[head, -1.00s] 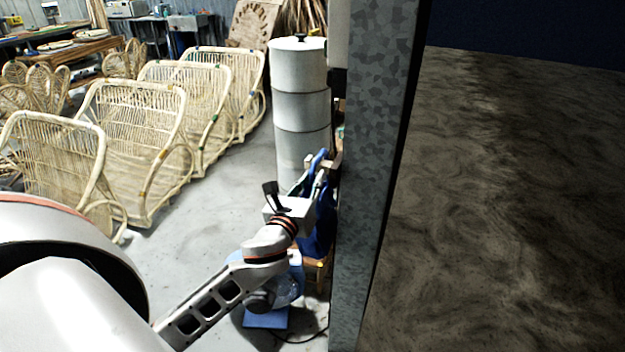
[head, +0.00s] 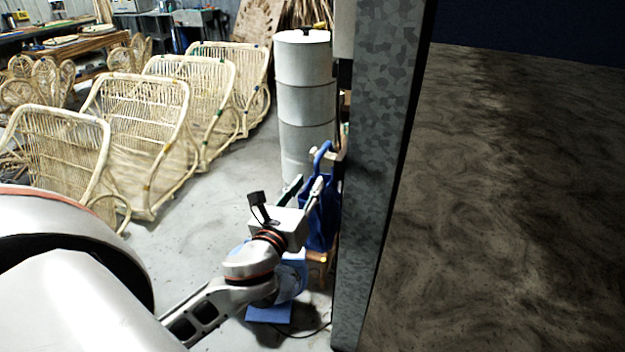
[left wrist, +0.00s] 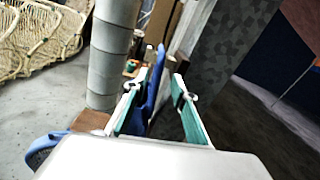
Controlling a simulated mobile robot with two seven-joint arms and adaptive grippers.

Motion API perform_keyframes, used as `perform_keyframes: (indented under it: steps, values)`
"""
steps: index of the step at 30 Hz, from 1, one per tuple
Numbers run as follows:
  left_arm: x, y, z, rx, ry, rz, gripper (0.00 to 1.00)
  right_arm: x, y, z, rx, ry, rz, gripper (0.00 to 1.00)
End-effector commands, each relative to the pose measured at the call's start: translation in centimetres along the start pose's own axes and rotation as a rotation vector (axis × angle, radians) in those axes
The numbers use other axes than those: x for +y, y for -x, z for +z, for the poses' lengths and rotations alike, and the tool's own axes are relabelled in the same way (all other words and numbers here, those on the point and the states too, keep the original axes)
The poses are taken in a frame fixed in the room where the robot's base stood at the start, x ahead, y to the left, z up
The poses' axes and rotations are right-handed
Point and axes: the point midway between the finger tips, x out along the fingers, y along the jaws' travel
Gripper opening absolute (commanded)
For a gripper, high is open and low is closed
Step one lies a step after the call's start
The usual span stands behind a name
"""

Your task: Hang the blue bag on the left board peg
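The blue bag (head: 318,208) hangs beside the grey post, with its raised blue strap (head: 323,150) beside a pale wooden peg end (head: 314,153). The strap looks looped over this peg, though the contact is partly hidden. My left gripper (head: 309,181) is just left of the bag, its two fingers spread apart. In the left wrist view, the open fingers (left wrist: 159,77) show a wide gap, with the blue bag (left wrist: 155,85) seen edge-on between and beyond them, nearer the left finger. I cannot tell whether that finger touches it. My right gripper is out of view.
The grey speckled post (head: 378,150) stands close on the right. A white cylinder stack (head: 305,95) stands behind the bag. Rattan chair frames (head: 140,125) line the left. A blue item (head: 268,313) lies on the floor below my arm. Open floor (head: 195,225) lies left of it.

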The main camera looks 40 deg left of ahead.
Motion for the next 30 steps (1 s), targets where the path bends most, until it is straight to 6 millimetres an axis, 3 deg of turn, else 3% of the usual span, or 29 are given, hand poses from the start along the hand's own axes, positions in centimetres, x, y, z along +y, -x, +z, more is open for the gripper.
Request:
perform_keyframes:
  steps: [5, 8, 14, 21, 24, 30]
  values:
    - [-0.1, 1.1, -1.2, 0.026, 0.06, -0.006, 0.26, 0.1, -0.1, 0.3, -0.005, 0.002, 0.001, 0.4]
    - [-0.5, 1.6, -4.7, 0.101, 0.235, -0.018, 0.26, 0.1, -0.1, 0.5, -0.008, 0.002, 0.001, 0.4]
    - [-2.2, 5.3, -15.9, 0.353, 0.891, 0.036, 0.26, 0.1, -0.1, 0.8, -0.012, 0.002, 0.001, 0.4]
    - [-4.3, 12.8, -27.6, 0.591, 1.755, 0.324, 0.26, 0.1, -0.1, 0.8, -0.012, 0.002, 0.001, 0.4]
    - [-5.0, 15.9, -31.0, 0.632, 2.066, 0.488, 0.26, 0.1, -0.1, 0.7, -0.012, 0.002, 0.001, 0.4]
    - [-5.8, 20.0, -34.6, 0.631, 2.454, 0.732, 0.26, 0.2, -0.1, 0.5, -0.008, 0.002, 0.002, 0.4]
